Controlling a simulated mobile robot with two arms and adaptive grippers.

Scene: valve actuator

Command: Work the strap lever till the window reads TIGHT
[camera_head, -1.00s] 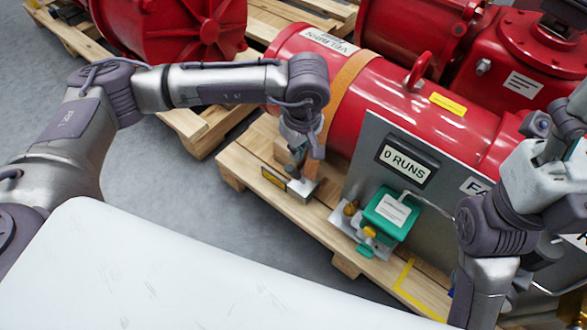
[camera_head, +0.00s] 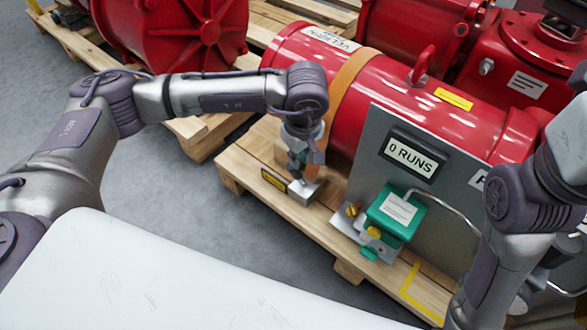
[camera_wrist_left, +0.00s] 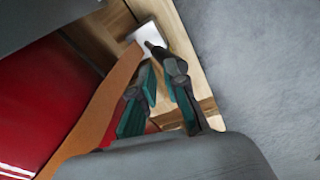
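An orange strap (camera_head: 345,85) runs over a red cylinder and down to a metal strap fitting (camera_head: 303,192) at the pallet's near edge. A small yellow-framed dark plate (camera_head: 273,180) sits beside it; I cannot read it. My left gripper (camera_head: 298,172) points down at the fitting. In the left wrist view its teal-padded fingers (camera_wrist_left: 163,75) stand apart, with a dark lever-like end (camera_wrist_left: 152,46) just beyond the tips, over the pale metal fitting (camera_wrist_left: 148,31). I cannot tell whether they touch it. My right gripper is outside the frame.
A grey panel with a display (camera_head: 408,155) reading "0 RUNS" stands right of the fitting. A green box (camera_head: 397,213) with yellow and brass parts sits before it. The wooden pallet (camera_head: 320,230) bears these. Grey floor (camera_head: 190,190) is clear at left.

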